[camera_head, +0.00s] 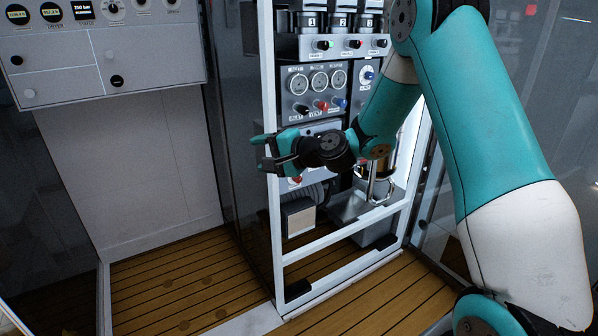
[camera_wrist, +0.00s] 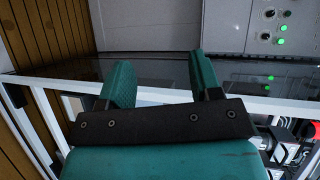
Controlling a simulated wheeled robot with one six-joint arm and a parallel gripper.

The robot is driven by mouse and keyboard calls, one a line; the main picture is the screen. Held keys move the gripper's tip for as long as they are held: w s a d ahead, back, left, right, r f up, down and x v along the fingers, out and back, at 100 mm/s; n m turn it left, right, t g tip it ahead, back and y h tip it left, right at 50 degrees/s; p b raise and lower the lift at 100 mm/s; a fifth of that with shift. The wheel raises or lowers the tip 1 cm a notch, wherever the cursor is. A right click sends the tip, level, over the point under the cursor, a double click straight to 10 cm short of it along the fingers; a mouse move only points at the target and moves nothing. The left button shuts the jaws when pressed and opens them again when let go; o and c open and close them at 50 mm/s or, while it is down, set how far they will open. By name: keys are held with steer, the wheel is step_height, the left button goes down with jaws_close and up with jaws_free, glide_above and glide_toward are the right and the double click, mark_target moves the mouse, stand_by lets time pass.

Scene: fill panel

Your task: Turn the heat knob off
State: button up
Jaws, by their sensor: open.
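I cannot read which knob is the heat knob. In the head view, black, red (camera_head: 321,105) and blue (camera_head: 339,102) knobs sit below gauges on the fill panel (camera_head: 350,97). A blue knob with a pale scale (camera_head: 367,75) is to their right. The grey wall panel (camera_head: 60,55) at upper left carries displays, a round dial (camera_head: 113,7) and small knobs. My gripper (camera_head: 258,152) is open and empty, pointing left in front of the rack, below the fill panel's knobs. In the wrist view its two green fingers (camera_wrist: 160,75) stand apart with nothing between them.
A white rack frame (camera_head: 273,200) with a vertical post stands around the fill panel, close to my gripper. Dark glass (camera_head: 235,130) is left of it. Wooden slatted floor (camera_head: 180,290) lies below. In the wrist view, a grey panel with green lights (camera_wrist: 281,42) is at upper right.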

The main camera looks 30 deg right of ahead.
steer(key=w+d+f+m+t+h+b, duration=0.25)
steer(key=d+f+m+h, duration=0.35)
steer(key=d, duration=0.4)
steer(key=w+d+f+m+t+h+b, duration=0.1)
steer(key=d+f+m+t+h, duration=0.2)
steer(key=d+f+m, duration=0.6)
steer(key=shift+n, duration=0.9)
steer(key=w+p, duration=0.1)
steer(key=w, duration=0.4)
steer(key=w+d, duration=0.1)
steer(key=w, duration=0.5)
steer(key=w+d+r+p, duration=0.1)
steer(key=w, duration=0.5)
steer(key=shift+p, duration=0.3)
steer(key=c, duration=0.9)
steer(key=shift+c, duration=0.2)
